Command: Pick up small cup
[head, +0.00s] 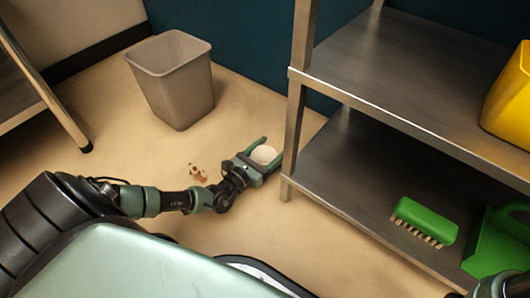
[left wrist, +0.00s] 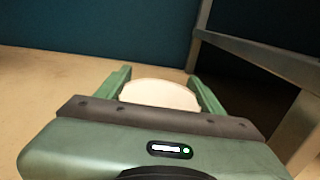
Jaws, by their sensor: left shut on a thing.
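The small cup (head: 264,155) is white and round, and sits between the fingers of my left gripper (head: 262,157) in the head view. In the left wrist view the cup (left wrist: 158,94) shows as a pale rounded shape between the two green fingers of the left gripper (left wrist: 160,92). The left gripper is shut on the cup, close to the shelf's front-left leg. The lower part of the cup is hidden by the gripper body. Whether the cup touches the floor I cannot tell. My right gripper is not in view; only a bit of dark arm shows at the bottom right corner.
A grey bin (head: 178,85) stands by the back wall. Brown bits (head: 198,172) lie on the floor left of the gripper. A metal shelf (head: 345,150) on the right bears a green brush (head: 425,220), a green dustpan (head: 497,240) and a yellow container (head: 510,100).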

